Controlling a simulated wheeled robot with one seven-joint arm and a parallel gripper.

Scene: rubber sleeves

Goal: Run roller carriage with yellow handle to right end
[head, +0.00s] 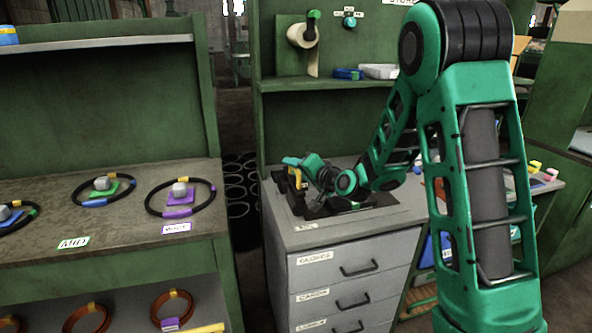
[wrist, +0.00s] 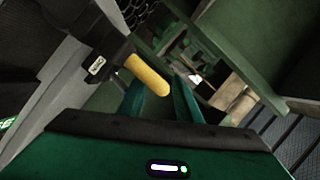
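The yellow handle (wrist: 147,75) sticks out from a dark carriage block (wrist: 100,58) with a small white label in the wrist view. In the head view the handle (head: 296,181) shows small at the left part of a black device (head: 345,204) on the grey drawer cabinet. My gripper (wrist: 158,90) is open, its two green fingers apart. The handle's rounded end appears between the fingers in the picture; I cannot tell whether they touch it. In the head view my gripper (head: 292,163) is at the handle, and the wrist partly hides the device.
The grey drawer cabinet (head: 345,262) has labelled drawers. To the left, a bench (head: 130,232) holds several black rings with coloured tags. A green shelf (head: 330,85) with a roll and small boxes stands behind. My arm blocks much of the right side.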

